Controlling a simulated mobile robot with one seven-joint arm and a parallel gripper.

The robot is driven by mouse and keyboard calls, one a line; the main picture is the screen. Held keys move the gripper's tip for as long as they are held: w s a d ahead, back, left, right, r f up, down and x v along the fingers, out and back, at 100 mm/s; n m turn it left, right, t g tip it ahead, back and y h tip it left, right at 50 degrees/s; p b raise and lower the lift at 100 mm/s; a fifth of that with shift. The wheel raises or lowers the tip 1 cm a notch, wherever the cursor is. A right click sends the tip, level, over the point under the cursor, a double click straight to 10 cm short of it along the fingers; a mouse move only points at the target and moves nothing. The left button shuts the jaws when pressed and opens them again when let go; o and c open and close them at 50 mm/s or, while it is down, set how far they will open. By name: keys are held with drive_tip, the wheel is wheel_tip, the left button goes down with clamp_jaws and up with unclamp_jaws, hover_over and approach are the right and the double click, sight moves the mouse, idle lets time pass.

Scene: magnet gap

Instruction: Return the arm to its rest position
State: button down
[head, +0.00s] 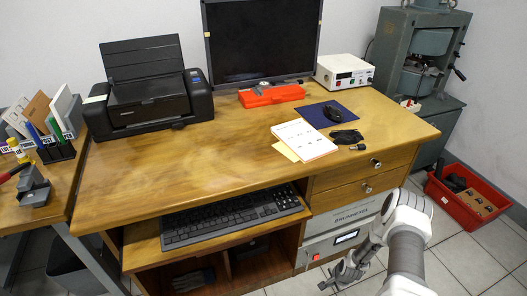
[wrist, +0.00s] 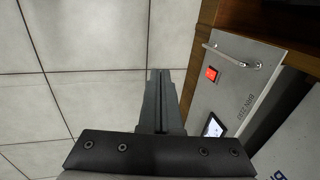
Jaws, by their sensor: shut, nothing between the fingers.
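My gripper (head: 345,272) is low in front of the desk's right side, beside the grey cabinet unit. My white and grey arm folds down to it from the lower right of the head view. In the wrist view my gripper (wrist: 158,75) points over the tiled floor, its two dark fingers together with nothing between them. The grey unit (wrist: 235,80) with a red switch and a small screen is to the right of the fingers, apart from them.
The wooden desk (head: 190,165) holds a printer (head: 145,95), a monitor (head: 262,40), a red tool (head: 270,95) and papers (head: 305,140). A keyboard (head: 230,217) lies on the pulled-out shelf. A red crate (head: 468,200) is on the floor at right. Tiled floor (head: 460,260) is clear around my arm.

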drive_tip(key=w+r+n+h, duration=0.1)
drive_tip(key=w+r+n, duration=0.3)
drive_tip(key=r, duration=1.2)
drive_tip(key=w+r+n, duration=0.1)
drive_tip(key=w+r, duration=0.5)
drive_tip(key=r, duration=1)
drive_tip(key=s+a+r+n+t, duration=0.15)
drive_tip(key=s+r, duration=0.25)
drive_tip(key=r, duration=0.5)
drive_tip(key=s+a+r+n+h, duration=0.1)
drive_tip(key=s+a+r+n, duration=0.2)
drive_tip(key=r, duration=0.7)
drive_tip(key=s+a+r+n, duration=0.1)
drive_tip(key=s+a+r, duration=0.1)
drive_tip(key=s+r, duration=0.5)
drive_tip(key=s+a+r+n+t+y, duration=0.1)
drive_tip(key=s+a+r+n, duration=0.1)
drive_tip(key=s+r, duration=0.45)
drive_tip(key=s+a+r+n+t, duration=0.1)
drive_tip(key=s+a+r, duration=0.2)
drive_tip(key=s, duration=0.7)
wheel_tip(320, 180, up, 22)
drive_tip(key=p, duration=2.2)
drive_tip(key=shift+w+g, duration=0.2)
drive_tip(key=shift+g, duration=0.15)
